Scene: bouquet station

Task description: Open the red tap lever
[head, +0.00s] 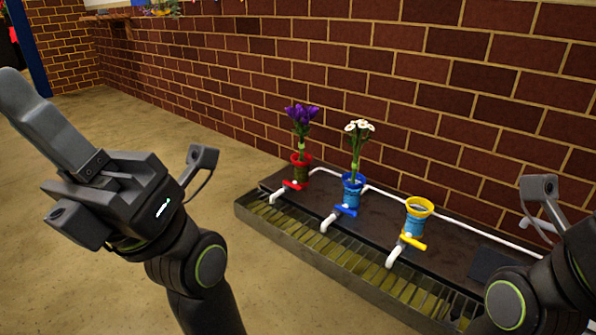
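The red tap lever (294,185) sits on the leftmost white tap, in front of a red-rimmed vase (301,160) holding purple flowers (301,117). The lever lies crosswise over its white pipe. My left gripper (28,105) is raised at the left of the head view, well apart from the tap and pointing up and left. A long grey finger shows, but its opening cannot be made out. My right arm is at the right edge, and its gripper fingers are outside the picture. No gripper touches the lever.
A blue lever (346,210) stands by a blue vase (353,188) with white flowers (358,131). A yellow lever (413,242) stands by an empty-looking yellow-rimmed vase (417,217). A slatted metal trough (330,262) runs in front. A brick wall (400,90) rises behind.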

